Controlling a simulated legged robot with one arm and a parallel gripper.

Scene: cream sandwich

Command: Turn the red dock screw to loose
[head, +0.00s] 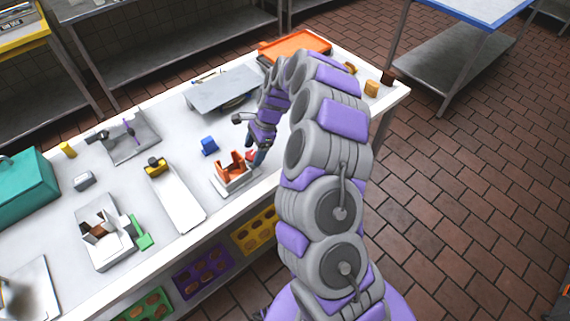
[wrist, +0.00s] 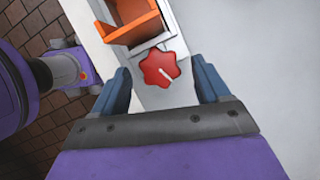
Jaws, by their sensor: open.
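The red dock screw (wrist: 159,69) is a lobed red knob with a white line on its face, on the pale dock base (wrist: 176,48) beside an orange holder (wrist: 132,20). In the wrist view my gripper (wrist: 163,80) is open, with one blue finger on each side of the screw and gaps between. I cannot tell how far the fingertips are from it in depth. In the head view the orange holder (head: 230,167) stands near the table's front edge, and my gripper (head: 259,155) points down at its right end. The red screw (head: 251,155) is partly hidden there.
A blue block (head: 209,146) stands behind the holder. A white ramp piece with a yellow part (head: 156,165) lies to the left. A grey raised plate (head: 223,90) and an orange tray (head: 295,46) are farther back. The white tabletop (head: 272,187) is bare near the front edge.

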